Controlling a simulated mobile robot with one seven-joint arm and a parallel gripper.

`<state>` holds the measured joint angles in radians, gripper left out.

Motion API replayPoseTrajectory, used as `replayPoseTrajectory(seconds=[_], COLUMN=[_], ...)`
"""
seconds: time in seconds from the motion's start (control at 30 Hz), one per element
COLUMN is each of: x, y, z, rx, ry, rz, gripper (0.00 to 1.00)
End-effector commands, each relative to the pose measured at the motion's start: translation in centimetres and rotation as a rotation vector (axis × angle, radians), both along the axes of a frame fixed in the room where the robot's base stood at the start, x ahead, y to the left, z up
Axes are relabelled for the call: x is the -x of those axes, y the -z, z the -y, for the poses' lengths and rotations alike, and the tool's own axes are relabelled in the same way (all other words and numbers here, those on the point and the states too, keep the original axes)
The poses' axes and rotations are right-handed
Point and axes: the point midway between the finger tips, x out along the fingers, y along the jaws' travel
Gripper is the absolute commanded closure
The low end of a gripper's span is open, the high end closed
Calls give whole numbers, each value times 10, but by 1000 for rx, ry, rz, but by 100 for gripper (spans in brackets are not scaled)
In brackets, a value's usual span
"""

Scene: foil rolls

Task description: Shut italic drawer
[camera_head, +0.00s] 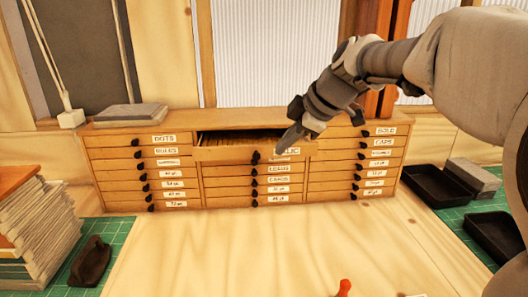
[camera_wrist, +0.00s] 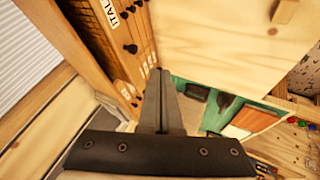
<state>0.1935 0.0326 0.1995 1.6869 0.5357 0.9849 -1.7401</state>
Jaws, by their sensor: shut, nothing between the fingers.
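The italic drawer (camera_head: 235,154) is the top drawer of the middle column in a wooden cabinet (camera_head: 205,122). It is pulled partly out, with its dark inside showing behind the front. Its label is partly covered by my gripper in the head view. In the wrist view the drawer's label (camera_wrist: 112,17) shows at the top left. My gripper (camera_head: 283,148) is shut and empty, pointing down and left at the right part of the drawer front. I cannot tell whether the tips touch it. In the wrist view the closed fingers (camera_wrist: 163,75) show at the centre.
The other labelled drawers look shut. A grey block (camera_head: 131,116) lies on the cabinet's left end. A paper stack (camera_head: 42,225) stands at left, black trays (camera_head: 437,186) at right. The wooden board (camera_head: 240,250) in front of the cabinet is mostly clear.

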Motion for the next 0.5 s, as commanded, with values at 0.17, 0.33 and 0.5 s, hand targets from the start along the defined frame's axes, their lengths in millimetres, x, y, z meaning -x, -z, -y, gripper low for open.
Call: replayPoseTrajectory(seconds=[0.17, 0.33, 0.5], x=[-7, -20, -36], y=[9, 33, 63], z=[-6, -20, -37], rx=[0, 1, 1], ry=[-16, -16, -16], rz=[6, 1, 1], gripper=[100, 100, 100])
